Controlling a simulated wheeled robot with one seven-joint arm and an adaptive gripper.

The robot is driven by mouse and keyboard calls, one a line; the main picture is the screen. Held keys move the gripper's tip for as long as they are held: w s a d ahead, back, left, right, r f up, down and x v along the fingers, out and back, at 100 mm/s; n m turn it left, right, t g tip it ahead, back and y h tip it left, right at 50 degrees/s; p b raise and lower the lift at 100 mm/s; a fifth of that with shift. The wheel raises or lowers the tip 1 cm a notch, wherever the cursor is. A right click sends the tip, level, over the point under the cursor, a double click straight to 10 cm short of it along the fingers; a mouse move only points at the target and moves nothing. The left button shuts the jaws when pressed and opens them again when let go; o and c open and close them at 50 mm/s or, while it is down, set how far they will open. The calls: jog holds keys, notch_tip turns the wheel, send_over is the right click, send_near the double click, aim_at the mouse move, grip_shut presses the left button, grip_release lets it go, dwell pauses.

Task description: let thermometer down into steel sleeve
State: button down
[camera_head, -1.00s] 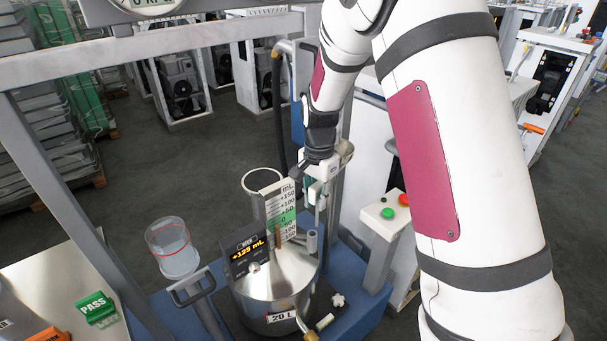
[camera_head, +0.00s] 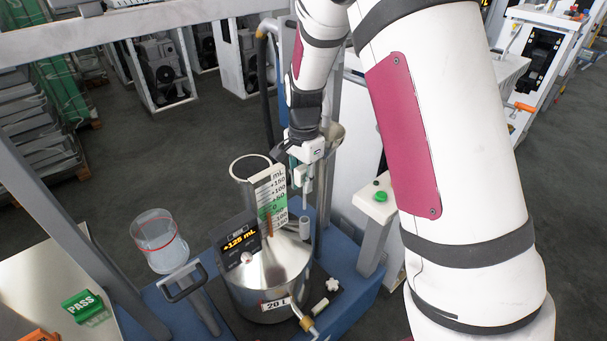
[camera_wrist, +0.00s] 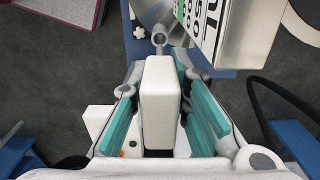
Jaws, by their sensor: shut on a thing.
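My gripper (camera_head: 303,172) is shut on the thermometer, whose white block-shaped head (camera_wrist: 163,105) shows between the teal finger pads in the wrist view. In the head view its thin pale stem (camera_head: 305,197) hangs about upright below the fingers. The steel sleeve (camera_head: 305,228) is a short upright grey tube on the right side of the steel vessel's lid. The stem's lower end appears just above the sleeve mouth, apart from it. In the wrist view the sleeve's round mouth (camera_wrist: 159,38) shows beyond the thermometer head, which hides the stem there.
The steel vessel (camera_head: 262,290) carries a tall open neck (camera_head: 240,170), a mL scale plate (camera_head: 273,200) close left of the gripper, and a +125 mL display (camera_head: 240,247). A post with green button (camera_head: 380,196) stands right. A clear beaker (camera_head: 160,240) stands left.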

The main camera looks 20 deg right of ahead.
aim_at(304, 166)
jog(key=shift+f+b, duration=0.45)
jog(key=shift+f, duration=1.3)
jog(key=shift+f, duration=1.3)
dwell(0.8)
jog(key=c, duration=1.4)
grip_release()
jog(key=shift+c, duration=0.2)
notch_tip(304, 166, up, 12)
jog(key=shift+r, duration=0.1)
